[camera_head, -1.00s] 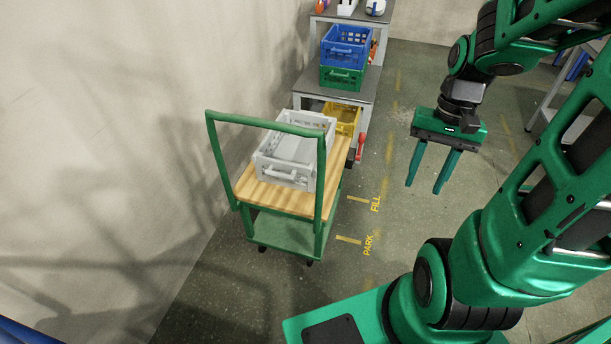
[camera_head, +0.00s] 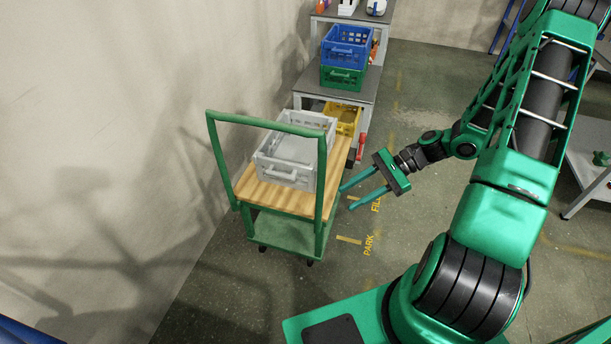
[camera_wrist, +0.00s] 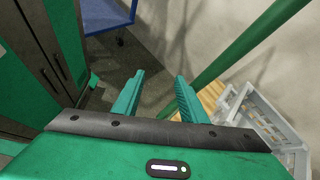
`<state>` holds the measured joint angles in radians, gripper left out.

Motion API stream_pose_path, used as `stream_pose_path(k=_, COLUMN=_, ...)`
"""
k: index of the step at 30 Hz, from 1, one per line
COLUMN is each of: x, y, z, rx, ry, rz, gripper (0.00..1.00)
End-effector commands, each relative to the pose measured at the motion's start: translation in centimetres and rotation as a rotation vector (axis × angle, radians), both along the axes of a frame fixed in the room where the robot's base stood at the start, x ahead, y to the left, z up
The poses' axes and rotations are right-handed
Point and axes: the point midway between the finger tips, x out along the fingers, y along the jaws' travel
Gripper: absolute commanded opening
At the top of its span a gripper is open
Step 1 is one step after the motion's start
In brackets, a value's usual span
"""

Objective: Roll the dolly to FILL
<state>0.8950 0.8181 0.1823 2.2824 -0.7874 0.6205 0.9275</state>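The dolly is a green-framed cart with a wooden top (camera_head: 272,198), a green lower shelf (camera_head: 283,233) and a green push handle (camera_head: 265,125) at its near end. A grey crate (camera_head: 290,162) sits on its top. FILL (camera_head: 376,203) and PARK (camera_head: 368,245) are yellow floor labels to the dolly's right, each with a yellow line. My gripper (camera_head: 346,197) is open and empty, its fingers pointing left toward the dolly's right side. In the wrist view, a green handle bar (camera_wrist: 245,42) passes beyond the fingertips (camera_wrist: 159,80), with no visible contact.
A stepped shelf stands behind the dolly, with a yellow crate (camera_head: 345,117) low down, and a blue crate (camera_head: 346,46) on a green crate (camera_head: 343,77). A wall (camera_head: 110,120) runs along the left. A grey rack (camera_head: 588,165) stands at the right. Floor right of the labels is clear.

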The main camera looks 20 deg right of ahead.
Motion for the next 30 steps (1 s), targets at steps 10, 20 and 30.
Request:
stream_pose_path(k=10, x=4.7, y=1.0, z=-0.7, rx=0.419, ry=0.080, rz=-0.312, gripper=0.39)
stream_pose_path(k=20, x=6.7, y=0.4, z=0.0, rx=0.594, ry=0.109, rz=-0.431, gripper=0.39)
stream_pose_path(k=30, x=8.5, y=4.6, z=0.0, rx=0.597, ry=0.112, rz=-0.430, gripper=0.39)
